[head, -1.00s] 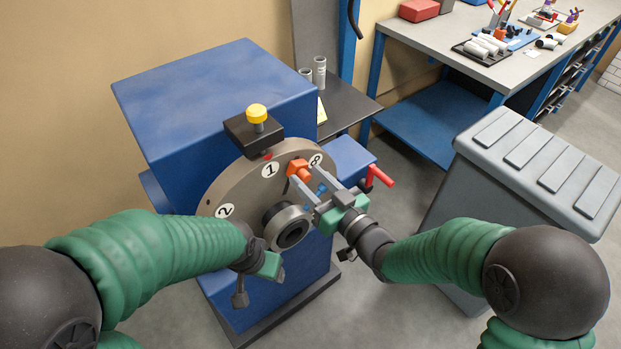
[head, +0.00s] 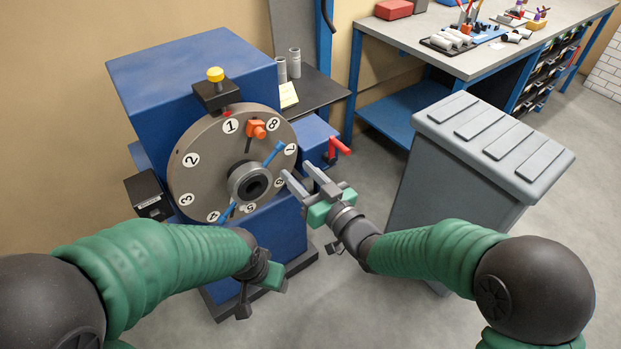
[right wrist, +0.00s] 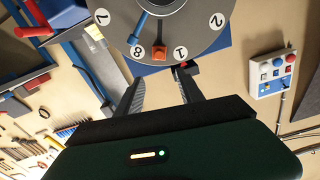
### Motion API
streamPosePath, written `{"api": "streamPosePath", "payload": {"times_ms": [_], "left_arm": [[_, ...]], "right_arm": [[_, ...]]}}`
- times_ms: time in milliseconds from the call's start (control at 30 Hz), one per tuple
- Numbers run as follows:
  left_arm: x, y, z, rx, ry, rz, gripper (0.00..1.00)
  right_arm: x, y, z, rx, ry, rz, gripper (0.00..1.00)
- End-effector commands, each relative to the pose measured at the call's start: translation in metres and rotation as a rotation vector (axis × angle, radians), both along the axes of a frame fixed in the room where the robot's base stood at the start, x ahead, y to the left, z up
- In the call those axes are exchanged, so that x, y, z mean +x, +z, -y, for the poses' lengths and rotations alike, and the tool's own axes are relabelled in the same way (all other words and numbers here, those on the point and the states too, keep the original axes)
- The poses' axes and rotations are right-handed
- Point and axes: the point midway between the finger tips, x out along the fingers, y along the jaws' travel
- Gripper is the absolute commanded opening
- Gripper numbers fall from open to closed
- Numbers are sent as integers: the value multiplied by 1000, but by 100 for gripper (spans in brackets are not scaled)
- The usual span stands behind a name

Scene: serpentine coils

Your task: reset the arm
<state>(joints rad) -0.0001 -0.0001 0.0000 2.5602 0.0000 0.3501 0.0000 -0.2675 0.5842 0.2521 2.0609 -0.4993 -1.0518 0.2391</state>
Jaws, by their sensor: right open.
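My right gripper (head: 294,180) is open and empty, in front of the lower right of the grey numbered disc (head: 185,140). In the right wrist view its two fingers (right wrist: 160,95) stand apart with nothing between them, below the disc. My left gripper (head: 262,285) hangs low in front of the blue machine; its fingers are too unclear to judge. The disc carries an orange block (head: 257,129) between 1 and 8, which also shows in the right wrist view (right wrist: 158,52). Blue pegs (head: 274,152) sit on the disc around a grey hub (head: 250,184).
The blue machine body (head: 190,75) bears a yellow button (head: 215,74) on top and a red-handled crank (head: 339,146) at its right. A workbench (head: 480,60) with parts is behind. Open floor lies between machine and bin.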

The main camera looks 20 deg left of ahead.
Motion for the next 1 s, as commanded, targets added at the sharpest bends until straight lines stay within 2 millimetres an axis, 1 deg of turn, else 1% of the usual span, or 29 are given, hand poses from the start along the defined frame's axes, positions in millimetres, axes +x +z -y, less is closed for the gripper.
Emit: {"api": "streamPosePath", "payload": {"times_ms": [433, 467, 533, 567, 633, 667, 700, 767, 800, 867, 900, 967, 1000], "left_arm": [[0, 0, 0, 0, 0, 0, 65], [0, 1, 0, 0, 0, 0, 65], [0, 7, 0, 0, 0, 0, 65], [0, 10, 0, 0, 0, 0, 65], [0, 21, 0, 0, 0, 0, 65], [0, 27, 0, 0, 0, 0, 65], [0, 34, 0, 0, 0, 0, 65], [0, 44, 0, 0, 0, 0, 65], [0, 50, 0, 0, 0, 1, 65], [0, 59, 0, 0, 0, 0, 65], [0, 64, 0, 0, 0, 0, 65], [0, 72, 0, 0, 0, 0, 65], [0, 75, 0, 0, 0, 0, 65]], "right_arm": [[0, 2, 6, 4, -3, 1, 45], [1, 2, 9, -2, -9, -3, 45], [7, 0, 23, -47, -47, -26, 45], [11, -2, 34, -81, -77, -47, 45], [19, -12, 75, -194, -173, -122, 45], [21, -18, 98, -250, -224, -168, 45], [20, -26, 132, -325, -293, -236, 45], [8, -38, 185, -432, -395, -359, 45], [-5, -46, 219, -492, -457, -447, 45], [-33, -55, 266, -570, -537, -588, 45], [-56, -60, 293, -609, -582, -685, 45], [-94, -66, 325, -653, -632, -829, 45], [-118, -68, 341, -672, -654, -916, 45]]}}
